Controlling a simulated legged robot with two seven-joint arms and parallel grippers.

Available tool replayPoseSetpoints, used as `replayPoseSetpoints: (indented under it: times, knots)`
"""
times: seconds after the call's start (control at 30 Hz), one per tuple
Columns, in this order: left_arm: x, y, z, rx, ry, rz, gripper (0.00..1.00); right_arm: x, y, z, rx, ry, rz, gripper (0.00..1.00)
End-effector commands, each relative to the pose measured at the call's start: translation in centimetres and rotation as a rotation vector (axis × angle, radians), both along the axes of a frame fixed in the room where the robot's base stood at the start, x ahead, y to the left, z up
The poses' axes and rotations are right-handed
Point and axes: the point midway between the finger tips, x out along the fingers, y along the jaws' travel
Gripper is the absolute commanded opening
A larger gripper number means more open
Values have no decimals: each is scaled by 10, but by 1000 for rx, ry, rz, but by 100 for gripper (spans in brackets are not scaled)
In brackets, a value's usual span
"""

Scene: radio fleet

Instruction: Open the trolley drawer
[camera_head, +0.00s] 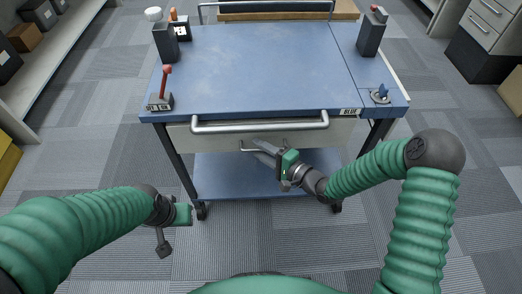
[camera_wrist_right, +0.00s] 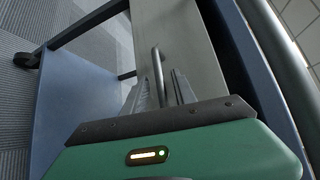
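The trolley (camera_head: 260,65) has a blue top and stands in front of me. Its pale drawer front (camera_head: 345,132) is below the top and looks shut. The small metal drawer handle (camera_head: 250,150) is on that front, and it also shows in the right wrist view (camera_wrist_right: 157,65). My right gripper (camera_head: 262,150) is at this handle. In the wrist view its fingers (camera_wrist_right: 161,88) are apart, one on each side of the handle bar; contact is not clear. My left gripper (camera_head: 163,248) hangs away from the trolley at lower left, its fingers too unclear to read.
A thick push bar (camera_head: 260,126) runs across the trolley front above the drawer. A lower blue shelf (camera_head: 235,180) lies beneath. A red-knobbed lever (camera_head: 165,85) and radios (camera_head: 371,35) stand on the top. Shelving (camera_head: 60,50) and a cabinet (camera_head: 490,25) flank the carpeted floor.

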Motion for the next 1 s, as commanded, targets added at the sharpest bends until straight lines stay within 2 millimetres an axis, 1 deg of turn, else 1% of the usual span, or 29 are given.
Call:
replayPoseSetpoints:
  times: [0.1, 0.3, 0.33, 0.37, 1.0]
  knots:
    - [0, 0, 0, 0, 0, 0, 36, 0, 0, 0, 0, 0, 0, 31]
    - [0, 0, 0, 0, 0, 0, 36, 0, 0, 0, 0, 0, 0, 5]
    - [0, 0, 0, 0, 0, 0, 36, 0, 0, 0, -1, 1, 0, 1]
    - [0, 0, 0, 0, 0, 0, 36, 0, 0, 0, -1, 1, 0, 0]
    - [0, 0, 0, 0, 0, 0, 36, -1, -1, -2, -2, 5, 0, 0]
